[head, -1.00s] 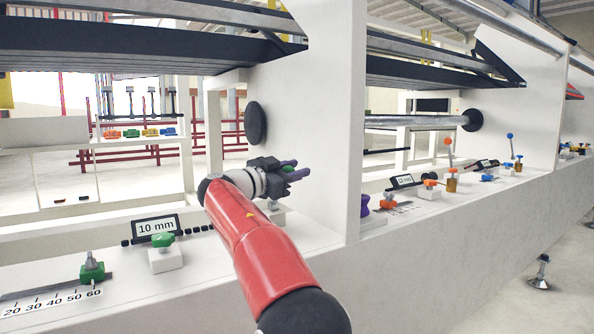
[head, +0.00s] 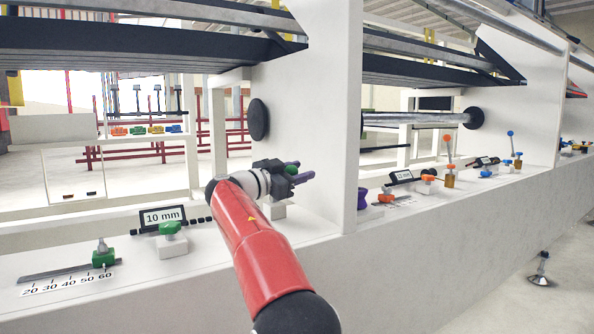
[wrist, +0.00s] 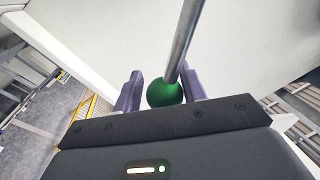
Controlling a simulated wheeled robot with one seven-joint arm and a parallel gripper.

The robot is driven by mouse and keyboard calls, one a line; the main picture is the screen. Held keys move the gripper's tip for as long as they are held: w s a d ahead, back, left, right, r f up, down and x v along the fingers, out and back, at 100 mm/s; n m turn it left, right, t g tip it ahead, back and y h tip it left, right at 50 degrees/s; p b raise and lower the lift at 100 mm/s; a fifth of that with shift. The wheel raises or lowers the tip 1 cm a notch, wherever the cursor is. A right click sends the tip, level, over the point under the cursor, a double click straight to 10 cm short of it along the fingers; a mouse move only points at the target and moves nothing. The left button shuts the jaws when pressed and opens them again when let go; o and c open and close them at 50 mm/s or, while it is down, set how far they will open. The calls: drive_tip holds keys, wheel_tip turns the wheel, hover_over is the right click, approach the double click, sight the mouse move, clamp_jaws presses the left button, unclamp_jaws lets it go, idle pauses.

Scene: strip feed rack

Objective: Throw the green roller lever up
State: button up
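The green roller lever shows in the wrist view as a green ball knob (wrist: 165,93) on a thin metal rod (wrist: 184,42). My gripper (wrist: 160,92) is open, with one purple finger on each side of the ball. A small gap shows at the left finger; the ball is close to the right finger, and I cannot tell whether they touch. In the head view my gripper (head: 300,175) is beside the white upright divider, above a small white block (head: 274,210) on the ledge. The lever is mostly hidden by the gripper there.
A 10 mm display (head: 162,217), a green clamp knob (head: 170,228) and a green slider (head: 104,257) on a scale are on the ledge to the left. The white divider (head: 338,120) stands close right of my gripper. Orange and blue controls lie beyond it.

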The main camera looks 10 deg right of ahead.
drive_tip(key=shift+o, duration=1)
drive_tip(key=shift+r, duration=0.1)
wheel_tip(320, 180, up, 20)
drive_tip(key=p, duration=1.4)
drive_tip(key=shift+a, duration=0.1)
